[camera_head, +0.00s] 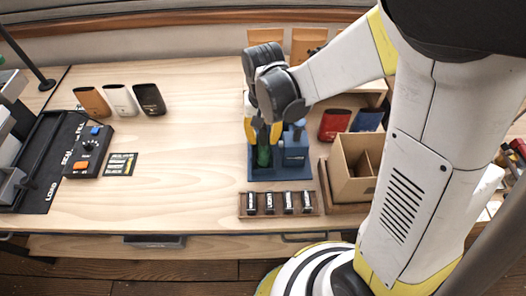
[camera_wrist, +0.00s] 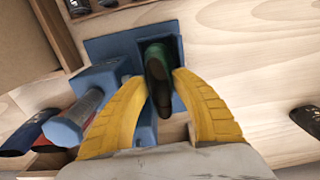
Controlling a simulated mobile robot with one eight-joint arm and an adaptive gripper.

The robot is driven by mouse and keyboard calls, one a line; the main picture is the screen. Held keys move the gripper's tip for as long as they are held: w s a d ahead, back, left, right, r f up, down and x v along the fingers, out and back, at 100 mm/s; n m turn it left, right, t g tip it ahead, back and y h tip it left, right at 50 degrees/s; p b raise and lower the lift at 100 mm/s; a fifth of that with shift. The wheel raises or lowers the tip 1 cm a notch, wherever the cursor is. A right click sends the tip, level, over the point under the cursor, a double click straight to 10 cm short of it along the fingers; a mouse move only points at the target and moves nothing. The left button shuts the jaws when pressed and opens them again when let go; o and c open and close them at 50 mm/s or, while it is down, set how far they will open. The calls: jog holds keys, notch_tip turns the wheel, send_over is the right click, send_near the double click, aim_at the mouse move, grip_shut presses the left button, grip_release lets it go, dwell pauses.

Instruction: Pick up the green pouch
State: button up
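The green pouch (camera_head: 263,156) stands upright in a blue holder (camera_head: 293,171) on the wooden table. It also shows in the wrist view (camera_wrist: 157,62), where its top is dark. My gripper (camera_head: 263,133) is above the holder with its yellow fingers pointing down. In the wrist view the two fingers (camera_wrist: 160,80) are spread, one on each side of the pouch. Whether either finger touches the pouch I cannot tell. My gripper hides part of the pouch and holder in the head view.
A rack of small dark-and-silver cylinders (camera_head: 279,204) lies in front of the holder. A cardboard box (camera_head: 355,168) stands to the right, with red (camera_head: 334,124) and blue (camera_head: 367,120) pouches behind it. Several pouches (camera_head: 120,99) and a control box (camera_head: 88,150) are at left. The table between is clear.

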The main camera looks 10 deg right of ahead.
jog(key=c, duration=0.3)
jog(key=shift+c, duration=0.2)
jog(key=shift+r, duration=0.15)
